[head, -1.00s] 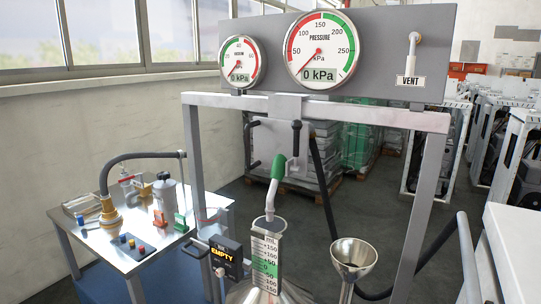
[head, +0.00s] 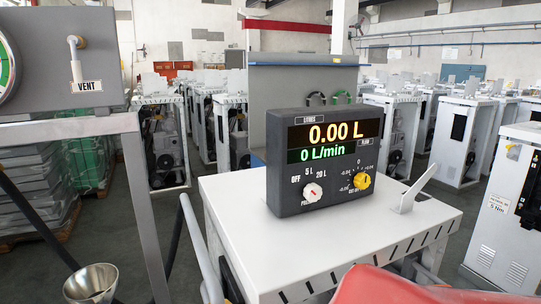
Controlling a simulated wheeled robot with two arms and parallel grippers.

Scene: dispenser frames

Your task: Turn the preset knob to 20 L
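The preset knob (head: 312,193) is a small white knob with a red mark, low on the left of the dark control box (head: 286,150). The labels OFF, 5 L and 20 L are arranged around its upper side. The knob is too small to tell which label it points at. The box's displays (head: 331,133) read 0.00 L in amber and 0 L/min in green. A yellow knob (head: 362,181) with a small scale sits to its right. Neither of my grippers is in view.
The box stands on a white cabinet top (head: 250,225) with a grey lever (head: 418,188) at its right. A smooth red surface (head: 400,288) fills part of the lower edge. A grey frame with a VENT valve (head: 76,50) and a metal funnel (head: 91,285) stand at left.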

